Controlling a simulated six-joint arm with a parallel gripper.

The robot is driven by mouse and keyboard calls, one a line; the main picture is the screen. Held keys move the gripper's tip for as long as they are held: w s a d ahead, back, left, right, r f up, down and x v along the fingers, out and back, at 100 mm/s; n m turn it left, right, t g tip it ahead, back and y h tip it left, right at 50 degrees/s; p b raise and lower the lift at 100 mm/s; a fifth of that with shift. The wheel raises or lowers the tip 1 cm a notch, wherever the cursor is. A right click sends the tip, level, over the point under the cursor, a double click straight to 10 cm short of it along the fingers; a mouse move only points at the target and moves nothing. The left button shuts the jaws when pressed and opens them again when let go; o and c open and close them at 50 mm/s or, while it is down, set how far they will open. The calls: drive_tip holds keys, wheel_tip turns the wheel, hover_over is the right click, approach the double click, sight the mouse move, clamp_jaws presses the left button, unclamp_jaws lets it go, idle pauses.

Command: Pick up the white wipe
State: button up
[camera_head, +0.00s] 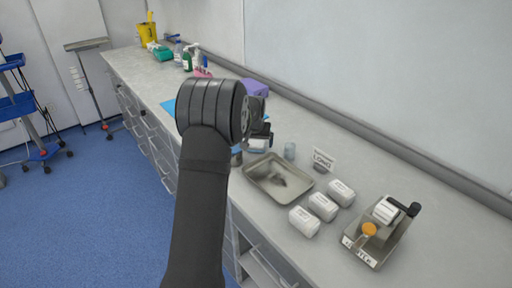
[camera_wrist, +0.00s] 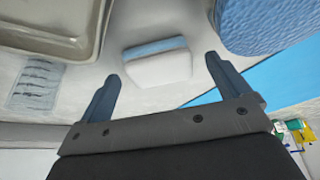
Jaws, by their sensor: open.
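The white wipe (camera_wrist: 158,68) is a small white block with a blue band along one side. In the wrist view it lies on the pale counter, just beyond and between my fingertips. My gripper (camera_wrist: 162,72) is open, with a dark blue-grey finger on each side and clear gaps to the wipe. In the head view my gripper (camera_head: 262,132) is over the counter behind the metal tray, and a white and blue piece (camera_head: 258,146), which looks like the wipe, shows just below it. My arm hides part of the counter there.
The metal tray (camera_head: 250,177) holds a dark item. Beside it are a clear cup (camera_head: 289,151), a LONG sign (camera_head: 323,160), several white packs (camera_head: 323,207) and a dispenser (camera_head: 385,235). A blue textured object (camera_wrist: 268,25) is close to my right finger, near a blue sheet (camera_wrist: 285,82).

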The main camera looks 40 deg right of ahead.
sight(256, 141)
drive_tip(key=shift+w+d+f, duration=0.1)
drive_tip(key=shift+d+f, duration=0.05)
drive_tip(key=shift+f, duration=0.2)
drive_tip(key=c, duration=1.1)
drive_tip(key=shift+r, duration=0.1)
drive_tip(key=shift+c, duration=0.2)
wheel_tip(256, 141, up, 4)
drive_tip(key=s+d+r, duration=0.2)
drive_tip(key=s+r, duration=0.4)
drive_tip(key=s, duration=0.5)
drive_tip(key=shift+s+d+r, duration=0.25)
drive_tip(key=shift+r, duration=0.15)
drive_tip(key=shift+o, duration=0.8)
